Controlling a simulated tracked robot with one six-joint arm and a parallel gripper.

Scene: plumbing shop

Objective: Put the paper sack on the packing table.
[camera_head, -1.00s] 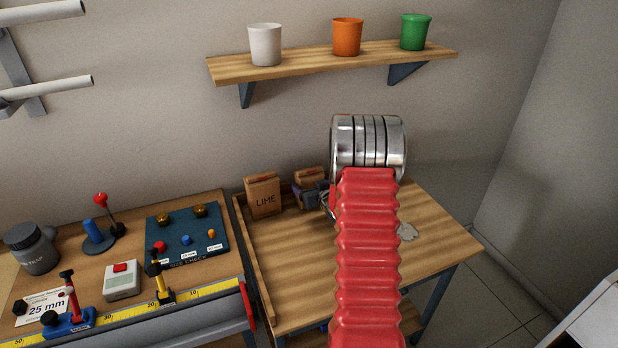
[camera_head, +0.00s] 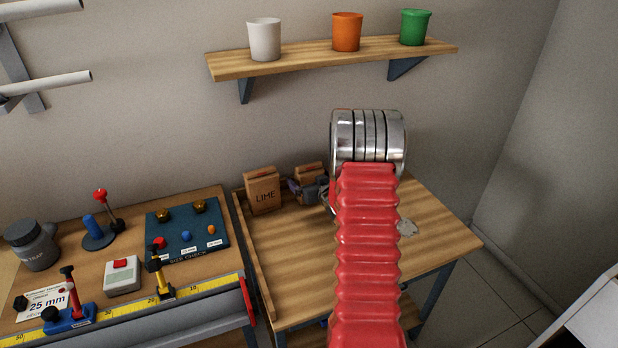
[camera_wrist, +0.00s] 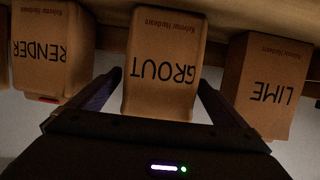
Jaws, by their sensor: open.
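A brown paper sack marked GROUT (camera_wrist: 160,65) stands in the middle of the wrist view, where its lettering appears upside down. My gripper (camera_wrist: 158,82) is open, with one finger on each side of this sack; I cannot tell whether either finger touches it. A sack marked LIME (camera_head: 263,192) stands at the back left of the wooden table (camera_head: 290,265) and shows at the right of the wrist view (camera_wrist: 270,85). A sack marked RENDER (camera_wrist: 45,50) is at the left of the wrist view. In the head view my arm hides part of the row.
A bench (camera_head: 190,205) with a measuring rule and several small tools adjoins the table on the left. A wall shelf (camera_head: 310,62) above holds white, orange and green cups. The table's front left is clear; a pale patch (camera_head: 407,228) lies at its right.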

